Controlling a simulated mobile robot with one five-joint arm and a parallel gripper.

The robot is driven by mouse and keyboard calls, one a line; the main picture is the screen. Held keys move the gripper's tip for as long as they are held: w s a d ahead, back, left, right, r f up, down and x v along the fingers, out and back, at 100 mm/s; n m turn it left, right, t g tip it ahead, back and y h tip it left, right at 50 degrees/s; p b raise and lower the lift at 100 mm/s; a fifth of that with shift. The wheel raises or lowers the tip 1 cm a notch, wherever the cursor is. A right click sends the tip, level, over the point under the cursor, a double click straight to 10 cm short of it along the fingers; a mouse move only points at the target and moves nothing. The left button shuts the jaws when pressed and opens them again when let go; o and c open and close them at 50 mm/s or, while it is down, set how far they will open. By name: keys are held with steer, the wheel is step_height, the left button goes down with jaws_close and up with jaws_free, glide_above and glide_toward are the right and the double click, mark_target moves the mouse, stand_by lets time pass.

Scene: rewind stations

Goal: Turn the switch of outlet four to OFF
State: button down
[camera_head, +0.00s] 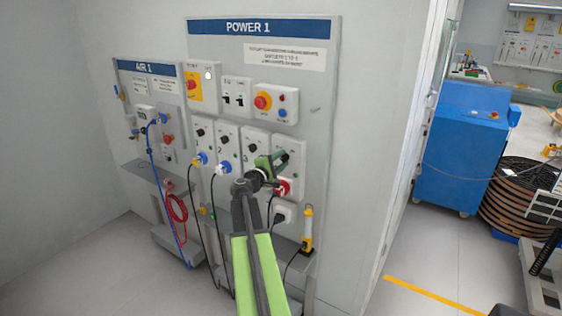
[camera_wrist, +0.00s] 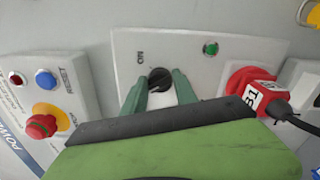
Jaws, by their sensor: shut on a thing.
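The outlet four panel (camera_head: 297,153) is the rightmost white plate in the lower row of the power board. Its black rotary switch (camera_wrist: 160,78) shows between the green fingertips of my gripper (camera_wrist: 159,84) in the wrist view. The fingers are shut on the switch, one on each side. An ON label (camera_wrist: 141,57) is printed beside the knob; the knob's exact pointing is hard to tell. A lit green lamp (camera_wrist: 210,48) is on the same plate. In the head view my gripper (camera_head: 270,165) covers the switch.
A red plug (camera_wrist: 258,92) tagged B1 sits in the socket near the fingers, with a black cable. An emergency stop button (camera_wrist: 42,125) and a blue reset button (camera_wrist: 46,78) are on a neighbouring box. A yellow-and-black tool (camera_head: 307,230) stands below the board.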

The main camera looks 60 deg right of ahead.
steer(key=shift+n, duration=0.9)
steer(key=c, duration=1)
jaws_free()
steer(key=shift+a, duration=0.1)
steer(key=a, duration=1.7)
steer(key=shift+a, duration=0.1)
steer(key=shift+w, duration=0.1)
